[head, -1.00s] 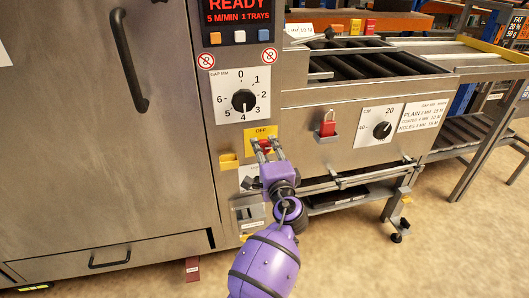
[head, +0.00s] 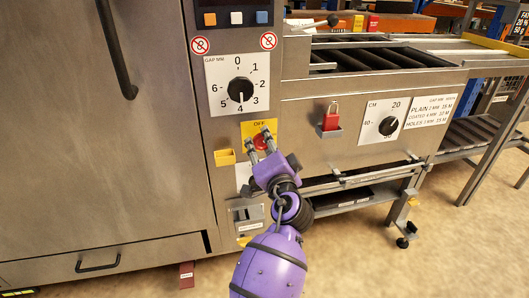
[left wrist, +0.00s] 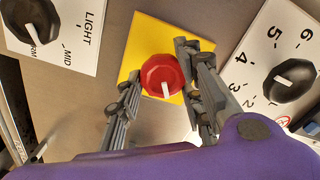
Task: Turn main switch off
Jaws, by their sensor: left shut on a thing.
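The main switch is a red knob (head: 261,143) on a yellow plate (head: 248,128) marked OFF at its top edge. My left gripper (head: 260,138) has its fingers on either side of the knob and is shut on it. In the left wrist view the red knob (left wrist: 160,72) sits between the fingers (left wrist: 158,62), with the yellow plate (left wrist: 146,38) behind. The knob's white mark points down in that view, which is towards the right in the head view. My right gripper is not in view.
The gap dial (head: 240,90) is just above the switch. A yellow holder (head: 225,157) sticks out at its left. A red padlock (head: 331,121) and the CM dial (head: 381,125) are to the right. The light dial (left wrist: 36,20) shows in the left wrist view.

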